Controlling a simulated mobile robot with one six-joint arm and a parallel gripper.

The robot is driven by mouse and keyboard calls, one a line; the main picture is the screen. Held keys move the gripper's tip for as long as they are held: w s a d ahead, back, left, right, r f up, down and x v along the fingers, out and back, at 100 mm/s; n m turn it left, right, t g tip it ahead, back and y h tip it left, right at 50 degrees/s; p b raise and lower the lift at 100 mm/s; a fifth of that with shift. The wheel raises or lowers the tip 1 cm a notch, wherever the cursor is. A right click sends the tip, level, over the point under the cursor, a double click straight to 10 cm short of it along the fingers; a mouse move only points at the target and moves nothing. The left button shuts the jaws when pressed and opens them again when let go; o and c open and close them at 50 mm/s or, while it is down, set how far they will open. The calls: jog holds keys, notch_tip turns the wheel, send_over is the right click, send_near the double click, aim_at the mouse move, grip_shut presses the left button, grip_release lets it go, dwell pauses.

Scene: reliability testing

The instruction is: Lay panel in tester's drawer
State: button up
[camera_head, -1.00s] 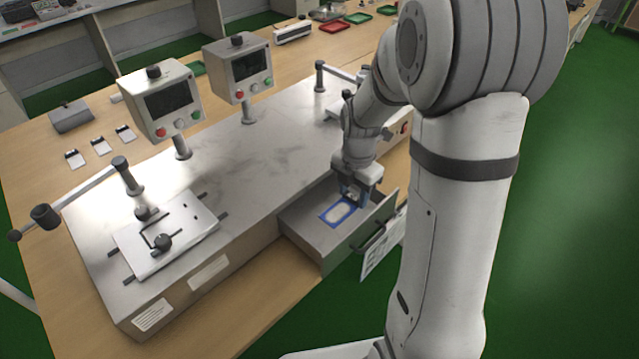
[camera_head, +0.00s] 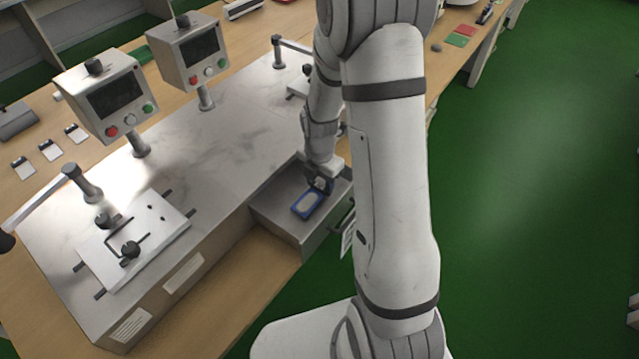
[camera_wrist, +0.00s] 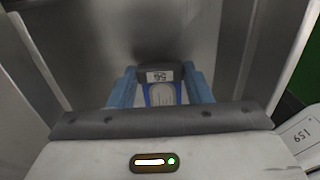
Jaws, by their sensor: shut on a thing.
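The panel (camera_head: 309,203), a small plate with a blue border and pale middle, is inside the outline of the open grey drawer (camera_head: 277,224) in the head view. My gripper (camera_head: 319,185) reaches down into the drawer and is shut on the panel's end. In the wrist view, blue fingertips (camera_wrist: 160,88) stand on both sides of the panel (camera_wrist: 161,95), and its dark end bears the number 56. The drawer's grey walls surround it there. I cannot tell whether the panel touches the drawer floor. The tester (camera_head: 215,135) has a broad metal top.
Two screen boxes (camera_head: 103,95) (camera_head: 190,52) stand on posts on the tester. A clamp plate (camera_head: 135,240) with dark knobs sits at the front left. Several small cards (camera_head: 50,150) lie on the table at left. Green floor (camera_head: 520,200) is clear at right.

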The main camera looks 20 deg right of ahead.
jog(key=shift+f, duration=0.55)
jog(key=shift+f, duration=0.2)
jog(key=o, duration=1)
jog(key=shift+r, duration=0.1)
jog(key=shift+c, duration=0.2)
notch_tip(320, 180, up, 12)
jog(key=f, duration=0.1)
jog(key=s+a+r+m+t, duration=0.1)
jog(key=s+r+m, duration=0.5)
jog(key=m, duration=0.6)
jog(key=s+a+r+m+t, duration=0.1)
jog(key=s+r+m, duration=0.6)
jog(key=s+m, duration=0.4)
jog(key=shift+m+t, duration=0.4)
jog(key=shift+m, duration=0.6)
